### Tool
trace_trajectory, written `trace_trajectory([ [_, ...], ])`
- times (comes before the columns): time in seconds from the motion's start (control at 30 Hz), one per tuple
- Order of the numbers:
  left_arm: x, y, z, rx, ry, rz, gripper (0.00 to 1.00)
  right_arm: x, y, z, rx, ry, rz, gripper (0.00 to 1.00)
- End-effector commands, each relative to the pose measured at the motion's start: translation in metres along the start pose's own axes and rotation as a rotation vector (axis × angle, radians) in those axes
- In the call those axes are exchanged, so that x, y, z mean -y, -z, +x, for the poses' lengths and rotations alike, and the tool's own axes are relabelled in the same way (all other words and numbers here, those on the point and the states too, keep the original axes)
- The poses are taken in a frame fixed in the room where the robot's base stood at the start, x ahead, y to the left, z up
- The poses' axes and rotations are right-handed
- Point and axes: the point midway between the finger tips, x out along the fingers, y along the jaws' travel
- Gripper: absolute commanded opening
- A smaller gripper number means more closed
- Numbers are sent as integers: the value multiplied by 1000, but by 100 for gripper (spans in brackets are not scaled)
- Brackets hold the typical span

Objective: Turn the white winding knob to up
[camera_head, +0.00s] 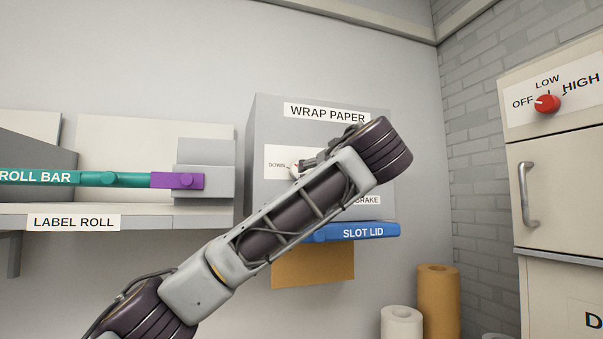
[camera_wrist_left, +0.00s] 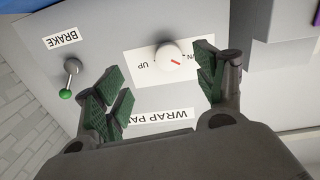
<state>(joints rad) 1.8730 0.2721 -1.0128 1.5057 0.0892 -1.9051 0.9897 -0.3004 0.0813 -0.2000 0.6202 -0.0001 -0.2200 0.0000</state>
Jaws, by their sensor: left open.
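The white winding knob (camera_wrist_left: 172,55) sits on a white plate (camera_wrist_left: 146,61) on the front of the grey WRAP PAPER box (camera_head: 268,118). In the left wrist view its red mark points to the lower right, toward the DOWN label, which a finger partly covers; the UP label is on the other side. My left gripper (camera_wrist_left: 163,82) is open, its green-padded fingers apart, with the knob beyond the gap between them. I cannot tell whether a finger touches it. In the head view the left gripper (camera_head: 308,162) is in front of the plate, and my arm hides most of the knob.
The green-tipped BRAKE lever (camera_wrist_left: 69,80) is beside the plate. Below the box are the blue SLOT LID (camera_head: 372,231) and brown paper (camera_head: 305,267). A teal and purple ROLL BAR (camera_head: 104,179) extends at left. A cabinet with a red knob (camera_head: 547,103) stands at right.

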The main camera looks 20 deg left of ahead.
Motion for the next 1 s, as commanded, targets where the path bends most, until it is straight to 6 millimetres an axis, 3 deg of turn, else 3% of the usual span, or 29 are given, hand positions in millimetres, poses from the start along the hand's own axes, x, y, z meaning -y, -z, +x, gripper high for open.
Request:
trace_trajectory([
  [0.2, 8, 19, -6, -26, 22, -26, 71, 3, 2, 0, -2, 3, 1, 0],
  [0.63, 8, 20, -5, -26, 22, -27, 71, 3, 2, -1, -2, 3, 1, 0],
  [1.0, 9, 21, 22, -25, 24, -26, 71, 1, 2, -11, -1, 1, 1, 0],
])
